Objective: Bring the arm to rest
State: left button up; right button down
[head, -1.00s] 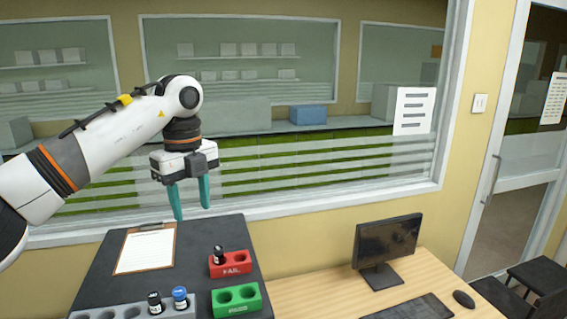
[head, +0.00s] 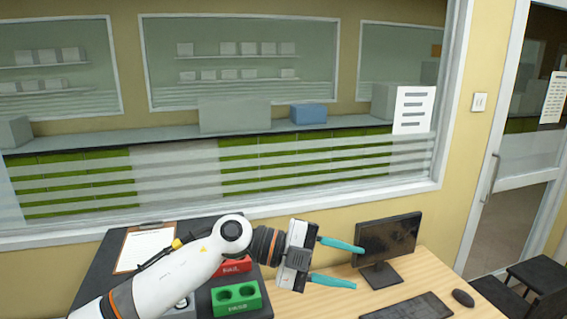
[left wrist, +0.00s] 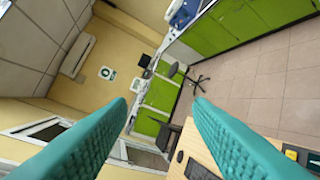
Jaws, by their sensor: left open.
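My left gripper (head: 338,262) is open and empty in the head view. It points to the right, above the wooden desk and in front of the monitor. Its two teal fingers are spread apart, and they also show in the left wrist view (left wrist: 160,108) with nothing between them. My left arm lies low across the dark mat and hides part of it. My right gripper is in neither view.
The red FAIL rack (head: 238,266) is partly hidden behind my arm. The green rack (head: 237,297) is in front of it. A clipboard (head: 143,250) lies at the back left. A monitor (head: 388,240), keyboard (head: 412,307) and mouse (head: 463,298) are on the desk.

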pick_arm(q)
jog(key=w+a+n+t, duration=0.3)
jog(key=a+n+t, duration=0.5)
jog(key=n+t, duration=1.05)
jog(key=s+a+f+n+g+y, duration=0.2)
jog(key=s+a+f+n+y, duration=0.2)
jog(key=a+f+n+y, duration=1)
jog(key=s+a+f+m+g, duration=0.1)
jog(key=s+a+f+g, duration=0.25)
jog(key=s+f, duration=0.35)
jog(key=s+a+f+m+g+y, duration=0.15)
jog(key=s+f+g, duration=0.3)
jog(key=s, duration=0.55)
jog(key=s+a+f+g, duration=0.35)
jog(key=s+f, duration=0.25)
jog(key=s, duration=0.2)
notch_tip(320, 180, down, 33)
jog(key=s+b, duration=0.1)
jog(key=b, duration=0.5)
jog(key=s+a+f+g+b, duration=0.1)
jog(key=s+f+b, duration=0.1)
jog(key=s+f, duration=0.6)
jog(key=s+a+f+b, duration=0.2)
jog(key=s+f, duration=0.6)
jog(key=f, duration=0.4)
jog(key=shift+f+g+b, duration=0.2)
jog(key=shift+g+b, duration=0.2)
jog(key=shift+b, duration=0.1)
